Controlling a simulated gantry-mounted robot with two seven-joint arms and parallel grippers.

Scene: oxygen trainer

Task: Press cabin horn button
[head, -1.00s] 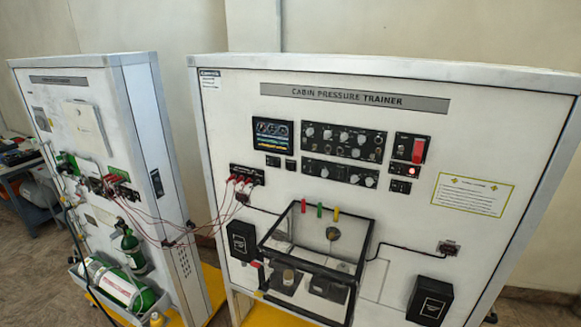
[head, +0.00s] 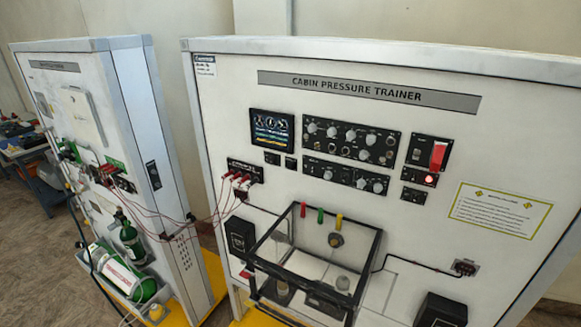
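The cabin pressure trainer (head: 369,93) is a white upright panel in a grey frame. Near its top sit a small display (head: 272,133), an upper knob panel (head: 350,138) and a lower knob panel (head: 345,177). To their right is a black switch panel (head: 428,158) with a red guard or lever (head: 438,155) and a lit red light (head: 430,180). A small dark module (head: 413,195) sits under it. The labels are too small to read, so I cannot tell which control is the cabin horn button. Neither gripper is in view.
A clear-walled, black-edged box (head: 330,250) juts from the panel's lower middle. Black boxes (head: 440,310) flank it. Red cables (head: 175,215) run to a second trainer (head: 95,75) at left with green cylinders (head: 130,240).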

